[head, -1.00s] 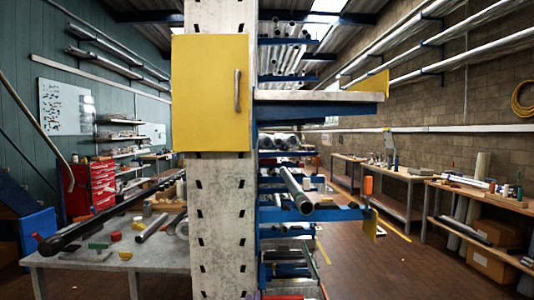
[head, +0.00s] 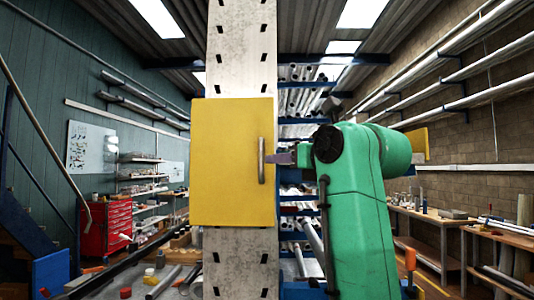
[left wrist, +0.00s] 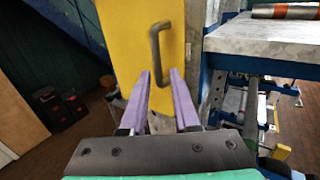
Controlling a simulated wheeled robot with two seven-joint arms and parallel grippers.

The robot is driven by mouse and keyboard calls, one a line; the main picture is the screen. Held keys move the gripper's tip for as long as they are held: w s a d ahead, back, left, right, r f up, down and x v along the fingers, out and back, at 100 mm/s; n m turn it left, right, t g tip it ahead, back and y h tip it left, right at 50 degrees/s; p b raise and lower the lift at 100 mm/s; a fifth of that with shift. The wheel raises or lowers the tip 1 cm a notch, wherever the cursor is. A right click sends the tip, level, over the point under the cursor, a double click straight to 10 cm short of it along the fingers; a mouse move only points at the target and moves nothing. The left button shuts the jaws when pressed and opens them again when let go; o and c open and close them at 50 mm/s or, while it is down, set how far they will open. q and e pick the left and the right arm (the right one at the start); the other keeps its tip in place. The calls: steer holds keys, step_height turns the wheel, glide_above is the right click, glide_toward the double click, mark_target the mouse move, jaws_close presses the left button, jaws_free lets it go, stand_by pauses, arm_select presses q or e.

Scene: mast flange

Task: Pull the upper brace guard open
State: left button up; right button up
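The yellow upper brace guard (head: 225,150) lies flat against the pale slotted mast in the head view and looks closed. Its grey bar handle (head: 261,160) stands upright near its right edge. My left gripper (head: 272,157) is just right of the handle, on a green arm at the right of the picture. In the left wrist view the purple fingers (left wrist: 160,73) are open, with the lower part of the handle (left wrist: 154,50) in line with the gap between them, before the guard (left wrist: 118,35). I cannot tell whether they touch it. My right gripper is not in view.
The slotted mast (head: 238,60) rises behind the guard. In the left wrist view a grey ledge (left wrist: 265,40) on a blue frame juts out right of the guard. A workbench stands low at the left, and a red tool cabinet (head: 106,225) stands behind it.

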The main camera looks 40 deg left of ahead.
mark_target(263, 159)
arm_select(q)
steer(key=x, duration=0.2)
steer(key=p+x, duration=0.1)
steer(key=x, duration=0.2)
steer(key=p+x, duration=0.1)
steer(key=x, duration=0.1)
steer(key=shift+s+a+r, duration=0.15)
steer(key=shift+s+a, duration=0.15)
steer(key=shift+a, duration=0.05)
steer(key=shift+w+a, duration=0.1)
steer(key=shift+a, duration=0.1)
steer(key=shift+w+d, duration=0.15)
jaws_close()
stand_by(0.4)
